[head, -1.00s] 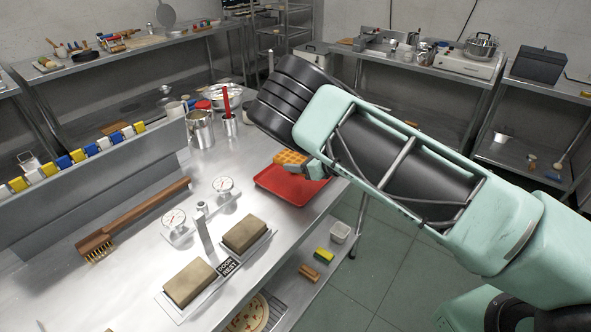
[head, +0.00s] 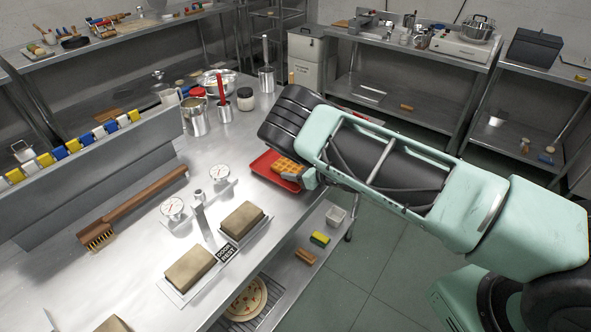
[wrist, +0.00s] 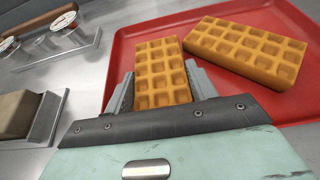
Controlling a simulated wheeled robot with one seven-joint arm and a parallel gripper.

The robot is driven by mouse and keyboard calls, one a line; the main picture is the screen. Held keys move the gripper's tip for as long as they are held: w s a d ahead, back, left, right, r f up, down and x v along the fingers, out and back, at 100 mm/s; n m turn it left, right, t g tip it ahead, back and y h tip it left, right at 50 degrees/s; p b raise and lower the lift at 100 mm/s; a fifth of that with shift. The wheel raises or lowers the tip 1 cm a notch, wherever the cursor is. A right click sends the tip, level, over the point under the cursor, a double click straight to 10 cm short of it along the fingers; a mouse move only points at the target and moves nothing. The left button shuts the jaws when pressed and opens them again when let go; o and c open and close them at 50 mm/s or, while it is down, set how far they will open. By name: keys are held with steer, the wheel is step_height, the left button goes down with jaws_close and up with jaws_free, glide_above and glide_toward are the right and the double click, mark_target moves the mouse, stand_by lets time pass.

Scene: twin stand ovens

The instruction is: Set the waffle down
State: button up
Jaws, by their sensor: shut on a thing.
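A golden waffle (wrist: 160,75) is gripped between the two fingers of my gripper (wrist: 160,88) in the wrist view. It is over the left part of a red tray (wrist: 125,50); I cannot tell whether its underside touches the tray. A second waffle (wrist: 246,50) lies on the tray to the right, apart from the held one. In the head view, the red tray (head: 262,166) sits near the worktable's edge, with waffle (head: 285,164) showing beside my gripper, which is partly hidden by my arm.
Two dial thermometers (head: 172,208) and stone blocks (head: 241,219) stand on the steel worktable (head: 130,270), left of and nearer than the tray. A steel jug (head: 194,117) and a pot with a red-handled tool (head: 222,105) stand behind. A wooden brush (head: 135,208) lies left.

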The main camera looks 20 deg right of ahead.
steer(key=o, duration=0.8)
